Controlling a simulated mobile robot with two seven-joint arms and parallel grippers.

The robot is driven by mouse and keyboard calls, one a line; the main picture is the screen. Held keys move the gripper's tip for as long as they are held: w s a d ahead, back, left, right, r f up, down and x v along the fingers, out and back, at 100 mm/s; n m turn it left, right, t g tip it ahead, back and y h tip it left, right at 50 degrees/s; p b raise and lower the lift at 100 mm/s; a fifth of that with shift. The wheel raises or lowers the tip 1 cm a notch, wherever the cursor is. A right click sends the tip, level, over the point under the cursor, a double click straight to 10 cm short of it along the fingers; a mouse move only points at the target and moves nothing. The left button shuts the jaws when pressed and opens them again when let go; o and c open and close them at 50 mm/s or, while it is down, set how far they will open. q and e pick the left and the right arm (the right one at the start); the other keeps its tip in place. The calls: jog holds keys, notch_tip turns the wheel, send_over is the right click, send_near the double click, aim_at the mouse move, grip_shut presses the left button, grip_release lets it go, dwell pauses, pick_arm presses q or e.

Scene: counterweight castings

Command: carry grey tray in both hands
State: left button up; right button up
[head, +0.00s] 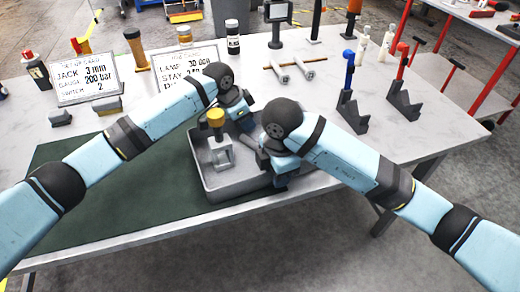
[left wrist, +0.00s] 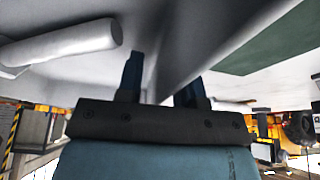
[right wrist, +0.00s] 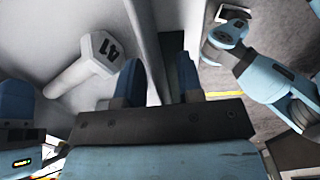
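The grey tray (head: 240,185) is a shallow, high-walled box on the table, partly over a dark green mat. A pale grey block casting with a yellow-topped post (head: 216,122) stands in it. A grey bolt-shaped casting marked 41 (right wrist: 95,58) also lies in it. My left gripper (head: 240,116) is at the tray's far wall. In the left wrist view its fingers (left wrist: 161,85) stand apart on either side of the wall. My right gripper (head: 280,178) is at the right-hand wall, its fingers (right wrist: 157,80) apart around that wall. My arms hide parts of the rim.
Two sign cards (head: 86,80) and several bottles stand at the back. Black stands with a blue-topped (head: 348,85) and a red-topped lever (head: 403,85) stand on the right. The green mat (head: 110,200) is clear left of the tray.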

pick_arm(q)
jog(key=shift+f, duration=0.2)
pick_arm(e)
jog(key=shift+f, duration=0.2)
pick_arm(q)
grip_shut()
pick_arm(e)
grip_shut()
pick_arm(q)
jog(key=shift+w+r, duration=0.1)
jog(key=shift+r, duration=0.15)
pick_arm(e)
jog(key=shift+r, duration=0.2)
